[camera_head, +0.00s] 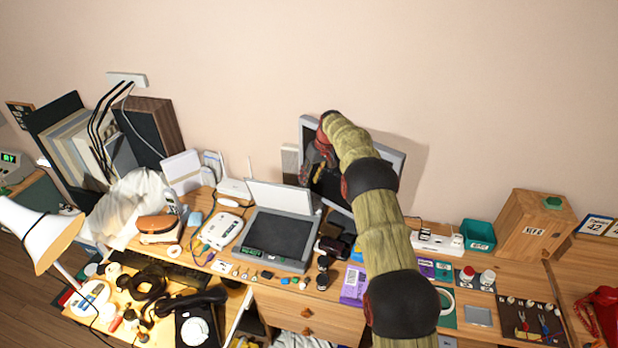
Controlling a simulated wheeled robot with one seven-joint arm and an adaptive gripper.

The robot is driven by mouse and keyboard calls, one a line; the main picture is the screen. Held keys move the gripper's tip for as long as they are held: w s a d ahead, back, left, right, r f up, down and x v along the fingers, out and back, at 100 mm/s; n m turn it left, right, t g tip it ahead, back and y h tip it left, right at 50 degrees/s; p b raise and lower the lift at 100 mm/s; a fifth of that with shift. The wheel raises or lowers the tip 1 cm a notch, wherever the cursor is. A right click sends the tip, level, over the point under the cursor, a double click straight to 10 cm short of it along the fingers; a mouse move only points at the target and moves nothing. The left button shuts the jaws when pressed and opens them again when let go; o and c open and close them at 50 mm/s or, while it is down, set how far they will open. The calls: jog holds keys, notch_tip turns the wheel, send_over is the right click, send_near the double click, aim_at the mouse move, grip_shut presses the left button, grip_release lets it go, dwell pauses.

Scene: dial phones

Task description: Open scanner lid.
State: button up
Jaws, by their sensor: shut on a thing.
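The scanner (268,238) is a grey flat box with a dark glass bed and a small green panel at its front left, on the desk left of centre. Its lid (280,198) is raised at the back of the bed, with its pale underside facing me. My gripper (308,178), dark and red, is at the lid's upper right corner and shut on it. The fingertips are small and partly hidden, so the exact contact on the lid's edge is unclear.
A grey-framed dark screen (393,158) stands behind my arm. A white router (233,188) and white device (222,230) are left of the scanner. Small items line the desk's front edge. A power strip (428,240), teal bin (480,235) and wooden box (533,225) are right.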

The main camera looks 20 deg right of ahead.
jog(key=shift+o, duration=1.2)
jog(key=f, duration=0.1)
jog(key=s+f, duration=0.1)
jog(key=shift+f, duration=0.35)
jog(key=shift+o, duration=0.4)
jog(key=shift+w+a+f, duration=0.1)
jog(key=shift+w+a, duration=0.1)
jog(key=shift+w, duration=0.15)
jog(key=shift+w+r, duration=0.15)
jog(key=shift+r, duration=0.25)
jog(key=v, duration=1.1)
jog(key=shift+r, duration=0.4)
jog(key=shift+w, duration=0.1)
